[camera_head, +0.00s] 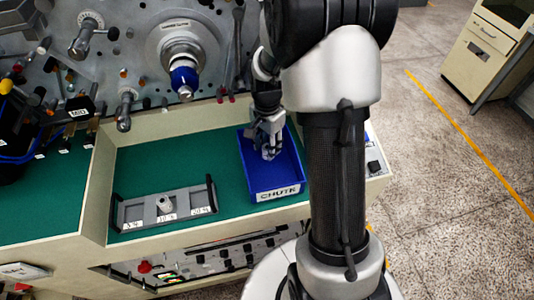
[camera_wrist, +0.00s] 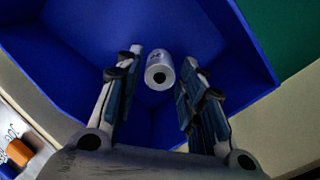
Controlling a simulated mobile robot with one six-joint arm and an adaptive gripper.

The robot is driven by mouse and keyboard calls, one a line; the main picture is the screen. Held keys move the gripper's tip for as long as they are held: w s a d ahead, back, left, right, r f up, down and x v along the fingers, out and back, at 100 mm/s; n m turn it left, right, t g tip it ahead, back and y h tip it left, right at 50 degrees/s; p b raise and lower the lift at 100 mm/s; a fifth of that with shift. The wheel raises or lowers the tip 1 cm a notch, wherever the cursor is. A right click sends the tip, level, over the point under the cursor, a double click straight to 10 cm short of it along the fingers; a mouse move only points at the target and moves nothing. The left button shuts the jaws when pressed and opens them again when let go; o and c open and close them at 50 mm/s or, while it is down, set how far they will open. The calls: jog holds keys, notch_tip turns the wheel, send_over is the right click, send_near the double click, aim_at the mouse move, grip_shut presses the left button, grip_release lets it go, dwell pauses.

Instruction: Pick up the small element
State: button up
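A small silver cylinder (camera_wrist: 160,73) with a dark hole in its end lies in the blue bin (camera_wrist: 100,18), with markings on its side. My gripper (camera_wrist: 163,58) is open. In the wrist view the cylinder appears between its two fingertips, with a gap on each side; whether it is at fingertip depth I cannot tell. In the head view my gripper (camera_head: 268,148) points down into the blue bin (camera_head: 277,194), which is labelled CHUTE. There the fingers largely hide the cylinder.
A grey rack (camera_head: 138,217) with labelled slots stands on the green bench (camera_head: 215,190) left of the bin, with a metal piece (camera_head: 165,204) in its middle. The machine panel with a blue-tipped spindle (camera_head: 184,77) rises behind. Bin walls surround my fingers.

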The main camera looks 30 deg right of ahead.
jog(key=shift+f, duration=0.85)
jog(key=shift+r, duration=0.1)
jog(key=c, duration=0.8)
jog(key=shift+r, duration=0.1)
